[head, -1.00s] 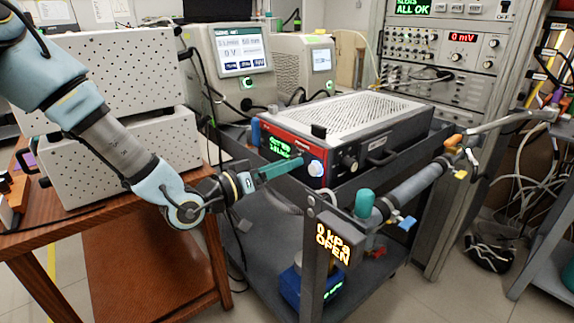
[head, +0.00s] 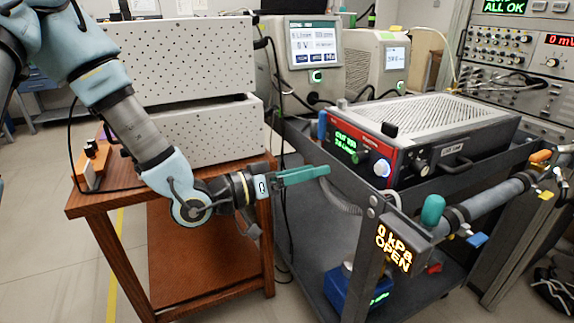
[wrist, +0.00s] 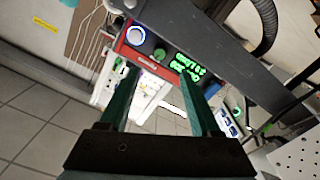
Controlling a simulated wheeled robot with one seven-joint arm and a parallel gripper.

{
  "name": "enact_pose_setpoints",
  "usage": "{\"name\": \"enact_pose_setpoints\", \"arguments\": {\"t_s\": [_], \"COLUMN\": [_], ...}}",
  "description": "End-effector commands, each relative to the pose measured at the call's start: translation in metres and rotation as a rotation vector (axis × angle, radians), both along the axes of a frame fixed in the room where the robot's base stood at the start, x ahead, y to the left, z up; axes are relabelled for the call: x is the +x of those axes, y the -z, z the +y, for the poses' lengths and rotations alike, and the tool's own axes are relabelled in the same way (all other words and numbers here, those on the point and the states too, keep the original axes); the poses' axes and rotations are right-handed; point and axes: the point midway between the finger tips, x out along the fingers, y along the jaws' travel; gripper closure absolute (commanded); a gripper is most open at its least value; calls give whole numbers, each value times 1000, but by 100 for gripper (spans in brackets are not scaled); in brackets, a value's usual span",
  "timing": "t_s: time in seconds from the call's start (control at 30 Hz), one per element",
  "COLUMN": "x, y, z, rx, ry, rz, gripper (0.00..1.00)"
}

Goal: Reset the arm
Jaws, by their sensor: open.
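My gripper (head: 326,171), with green fingers, reaches out to the right at the end of my pale blue and grey arm. It is held in the air beside the front left of the dark trolley (head: 385,205). In the wrist view my gripper (wrist: 158,72) shows two green fingers spread apart with nothing between them. The fingers look apart from the red-fronted instrument (head: 362,155), which sits on the trolley. The instrument's red front (wrist: 155,52) shows beyond the fingertips in the wrist view.
A wooden table (head: 185,190) with two stacked white perforated boxes (head: 188,130) stands behind my arm at left. A valve with a green knob (head: 433,209) and a display reading "0 kPa OPEN" (head: 394,248) is at the trolley's front corner. Floor (head: 60,240) is clear at lower left.

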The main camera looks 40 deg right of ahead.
Motion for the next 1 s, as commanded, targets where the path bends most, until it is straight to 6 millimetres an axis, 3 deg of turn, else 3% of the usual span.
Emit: {"name": "enact_pose_setpoints", "arguments": {"t_s": [0.27,0.37,0.47,0.57,0.67,0.8,0.9,1.0], "x": [2,20,62,119,172,225,245,248], "y": [0,6,19,33,39,33,19,-1], "z": [0,5,22,58,109,197,266,335], "rx": [8,72,217,421,625,895,1071,1231], "ry": [-4,-49,-147,-285,-431,-629,-767,-895], "rz": [-6,-48,-130,-209,-252,-238,-174,-57], "gripper": [36,36,36,36,36,36,36,36]}}
